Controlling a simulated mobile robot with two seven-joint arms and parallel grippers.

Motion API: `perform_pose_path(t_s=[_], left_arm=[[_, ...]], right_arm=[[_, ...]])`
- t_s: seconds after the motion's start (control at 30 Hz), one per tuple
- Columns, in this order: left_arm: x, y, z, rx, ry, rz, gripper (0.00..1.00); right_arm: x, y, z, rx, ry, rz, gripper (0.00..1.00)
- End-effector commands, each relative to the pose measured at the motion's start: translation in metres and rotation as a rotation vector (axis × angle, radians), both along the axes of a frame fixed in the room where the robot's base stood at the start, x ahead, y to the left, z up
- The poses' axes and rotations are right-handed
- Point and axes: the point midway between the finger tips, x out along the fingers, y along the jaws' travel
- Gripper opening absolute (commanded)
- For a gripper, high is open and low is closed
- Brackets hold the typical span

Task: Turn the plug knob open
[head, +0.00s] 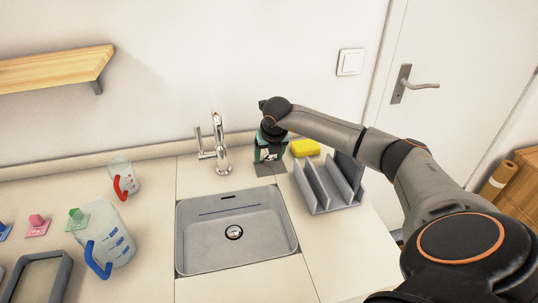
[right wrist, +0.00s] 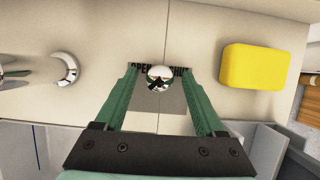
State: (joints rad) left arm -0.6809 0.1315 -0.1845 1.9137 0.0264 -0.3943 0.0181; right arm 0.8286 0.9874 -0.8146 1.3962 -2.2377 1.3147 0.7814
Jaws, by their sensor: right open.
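The plug knob (right wrist: 159,76) is a small round chrome knob with a black mark on top. It stands on a grey plate (right wrist: 170,102) lettered OPEN on the left and SHUT on the right in the right wrist view. I cannot tell exactly where the mark points. My right gripper (right wrist: 159,88) is open, its two green fingers on either side of the knob with gaps between. In the head view the right gripper (head: 269,153) points down at the counter behind the sink's right corner and hides the knob. My left gripper is not in view.
The sink (head: 187,235) is in front, with the chrome faucet (head: 219,145) left of the gripper. A yellow sponge (head: 305,147) and a grey rack (head: 325,190) stand close on the right. Measuring jugs (head: 113,235) are at the left. The wall is behind.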

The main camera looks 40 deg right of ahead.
Motion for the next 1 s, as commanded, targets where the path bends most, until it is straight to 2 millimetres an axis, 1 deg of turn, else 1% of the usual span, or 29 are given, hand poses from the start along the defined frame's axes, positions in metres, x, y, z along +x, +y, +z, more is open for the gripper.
perform_pose_path(t_s=[0.07,0.1,0.7,1.0], left_arm=[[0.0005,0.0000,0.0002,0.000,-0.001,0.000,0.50],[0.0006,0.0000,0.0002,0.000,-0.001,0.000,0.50],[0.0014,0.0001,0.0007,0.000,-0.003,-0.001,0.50],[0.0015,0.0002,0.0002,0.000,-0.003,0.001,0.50]], right_arm=[[-0.0002,0.0001,-0.0001,0.000,0.000,0.000,0.71],[-0.0002,0.0001,0.0000,0.000,0.001,0.000,0.68],[-0.0002,0.0000,0.0005,0.000,0.000,-0.001,0.01],[-0.0002,-0.0002,0.0005,0.000,0.000,0.007,0.00]])
